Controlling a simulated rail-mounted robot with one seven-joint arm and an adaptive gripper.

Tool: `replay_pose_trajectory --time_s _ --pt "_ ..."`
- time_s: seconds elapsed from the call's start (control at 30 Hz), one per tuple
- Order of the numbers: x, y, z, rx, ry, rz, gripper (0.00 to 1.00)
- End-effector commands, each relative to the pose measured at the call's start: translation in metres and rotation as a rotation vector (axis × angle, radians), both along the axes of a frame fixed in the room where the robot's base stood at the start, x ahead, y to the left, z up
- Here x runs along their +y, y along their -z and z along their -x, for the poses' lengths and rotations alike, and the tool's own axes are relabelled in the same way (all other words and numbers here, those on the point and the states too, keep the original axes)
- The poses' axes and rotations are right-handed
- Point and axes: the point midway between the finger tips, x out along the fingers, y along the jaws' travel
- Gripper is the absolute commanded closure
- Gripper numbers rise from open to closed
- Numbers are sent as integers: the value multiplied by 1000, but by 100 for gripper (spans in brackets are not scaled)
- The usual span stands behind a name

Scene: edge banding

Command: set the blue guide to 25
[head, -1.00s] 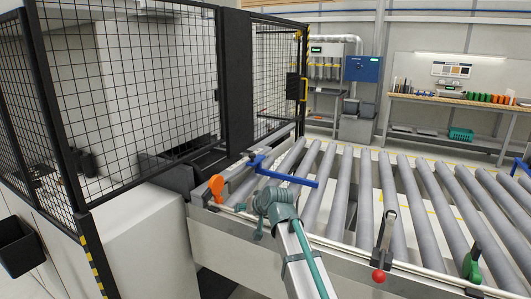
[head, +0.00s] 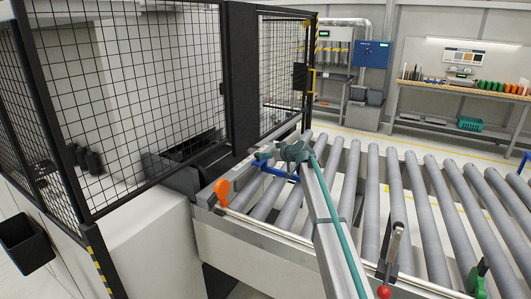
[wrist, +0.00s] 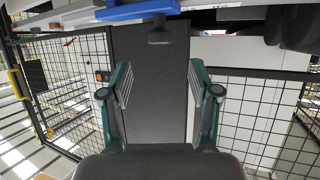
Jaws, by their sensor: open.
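The blue guide (head: 284,173) is a blue bar lying across the near left rollers, beside the fence. In the head view my arm and gripper hide part of it. In the wrist view the blue guide (wrist: 140,11) crosses the top edge, with a dark knob-like part below it. My gripper (head: 265,157) is at the guide in the head view. In the wrist view my gripper (wrist: 160,85) has its two fingers wide apart with nothing between them; the guide lies beyond the fingertips. Whether they touch cannot be told. No scale or number 25 is readable.
An orange handle (head: 222,191) stands on the conveyor's left corner. A red-knobbed lever (head: 391,262) and a green clamp (head: 477,280) are along the near rail. A black mesh fence (head: 150,100) closes the left side. The rollers to the right are clear.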

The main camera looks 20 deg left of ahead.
Motion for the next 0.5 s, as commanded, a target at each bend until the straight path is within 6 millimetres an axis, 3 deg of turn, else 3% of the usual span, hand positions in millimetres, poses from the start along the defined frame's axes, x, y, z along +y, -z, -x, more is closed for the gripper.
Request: replay_pose_trajectory --time_s 0.2,0.5 --pt "32 12 -20 2 -1 1 38" --pt "64 29 -38 3 0 1 38"
